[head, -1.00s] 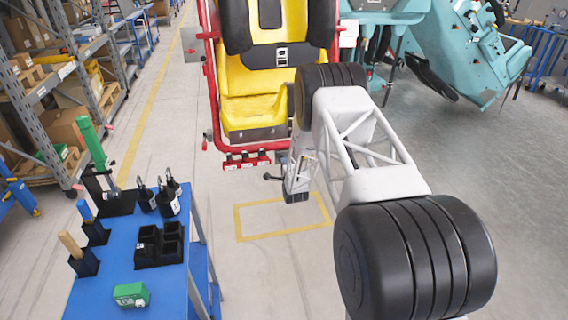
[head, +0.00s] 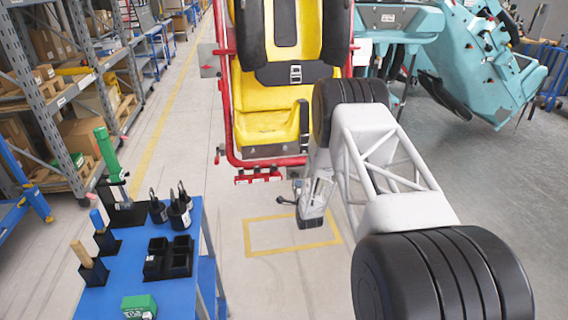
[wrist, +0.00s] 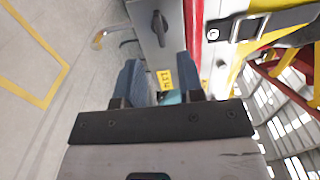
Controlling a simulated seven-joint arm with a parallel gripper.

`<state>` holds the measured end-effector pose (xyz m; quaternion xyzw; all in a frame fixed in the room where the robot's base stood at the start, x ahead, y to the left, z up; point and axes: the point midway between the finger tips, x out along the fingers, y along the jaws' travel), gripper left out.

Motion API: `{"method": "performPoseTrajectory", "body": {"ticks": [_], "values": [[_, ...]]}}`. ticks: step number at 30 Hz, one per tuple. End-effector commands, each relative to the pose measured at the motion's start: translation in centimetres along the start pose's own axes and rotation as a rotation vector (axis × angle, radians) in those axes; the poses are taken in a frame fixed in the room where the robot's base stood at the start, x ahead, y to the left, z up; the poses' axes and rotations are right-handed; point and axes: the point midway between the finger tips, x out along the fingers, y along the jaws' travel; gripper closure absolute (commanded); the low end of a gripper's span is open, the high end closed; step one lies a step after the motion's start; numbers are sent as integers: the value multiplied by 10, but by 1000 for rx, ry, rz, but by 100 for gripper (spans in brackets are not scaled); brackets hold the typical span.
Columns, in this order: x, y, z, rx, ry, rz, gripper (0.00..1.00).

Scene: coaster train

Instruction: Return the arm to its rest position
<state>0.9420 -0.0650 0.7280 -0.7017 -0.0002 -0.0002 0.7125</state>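My arm reaches forward in the head view and bends down. My gripper (head: 312,222) hangs at its lower end, in front of the yellow-and-black train seat (head: 272,105) in its red frame, above the floor. In the wrist view my gripper (wrist: 160,82) has two blue-grey fingers standing apart. I see nothing held between them. A grey panel (wrist: 155,30) with a yellow label (wrist: 164,80) shows beyond the fingers. In the head view the fingertips are too small to make out.
A blue table (head: 190,285) stands at lower left with a green-handled tool (head: 108,155), black bins (head: 168,255), padlock-like pieces (head: 178,208) and a green box (head: 139,307). Shelving (head: 62,110) lines the left. Teal train parts (head: 480,60) stand at right. Open floor surrounds a yellow floor marking (head: 290,250).

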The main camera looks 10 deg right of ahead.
Motion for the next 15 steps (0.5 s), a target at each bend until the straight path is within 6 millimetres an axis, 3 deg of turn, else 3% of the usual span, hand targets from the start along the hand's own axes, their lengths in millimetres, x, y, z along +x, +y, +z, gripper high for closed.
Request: {"method": "performPoseTrajectory", "body": {"ticks": [8,15], "values": [[0,-13,1,-26,1,21,65],[-2,-61,5,-125,1,100,65]]}}
